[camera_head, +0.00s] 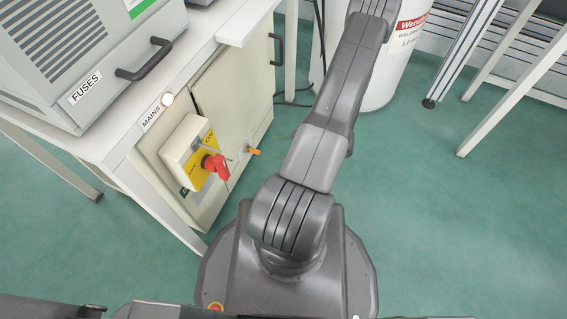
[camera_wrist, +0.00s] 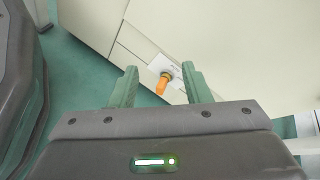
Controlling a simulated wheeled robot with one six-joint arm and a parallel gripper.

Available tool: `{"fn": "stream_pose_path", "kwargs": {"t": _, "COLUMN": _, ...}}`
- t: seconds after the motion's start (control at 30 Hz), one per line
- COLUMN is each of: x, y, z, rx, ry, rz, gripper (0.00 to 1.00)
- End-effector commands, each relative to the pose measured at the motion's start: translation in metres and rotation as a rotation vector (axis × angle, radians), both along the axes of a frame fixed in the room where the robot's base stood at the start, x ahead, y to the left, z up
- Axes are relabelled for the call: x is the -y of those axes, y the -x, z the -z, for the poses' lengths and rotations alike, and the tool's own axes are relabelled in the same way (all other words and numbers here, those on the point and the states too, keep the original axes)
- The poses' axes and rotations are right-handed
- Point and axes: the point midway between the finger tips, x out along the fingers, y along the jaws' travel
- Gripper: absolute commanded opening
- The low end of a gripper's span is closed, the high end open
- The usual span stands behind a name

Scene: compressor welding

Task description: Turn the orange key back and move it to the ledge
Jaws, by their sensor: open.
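The orange key (camera_head: 253,151) sticks out of the front of the beige cabinet (camera_head: 232,92), right of the red switch. In the wrist view the orange key (camera_wrist: 163,84) sits in a round lock on a small pale plate (camera_wrist: 172,68). My gripper (camera_wrist: 160,80) is open, with its green fingers on either side of the key in that picture. I cannot tell how far the fingertips are from the cabinet face. My gripper is outside the head view. I cannot make out which ledge the task means.
A red rotary switch (camera_head: 216,166) on a yellow plate juts from a box on the cabinet. A fuse unit (camera_head: 60,45) with a black handle (camera_head: 146,60) stands on the white bench. A white cylinder (camera_head: 385,75) stands behind my arm.

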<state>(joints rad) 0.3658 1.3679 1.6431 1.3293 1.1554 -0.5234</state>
Motion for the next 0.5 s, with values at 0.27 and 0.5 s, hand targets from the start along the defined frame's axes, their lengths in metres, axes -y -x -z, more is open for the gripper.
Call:
{"fn": "stream_pose_path", "kwargs": {"t": 0.27, "x": 0.005, "y": -0.021, "z": 0.096, "rx": -0.043, "ry": -0.102, "rz": 0.282, "gripper": 0.44}}
{"fn": "stream_pose_path", "kwargs": {"t": 0.5, "x": 0.008, "y": -0.025, "z": 0.133, "rx": -0.053, "ry": -0.133, "rz": 0.398, "gripper": 0.44}}
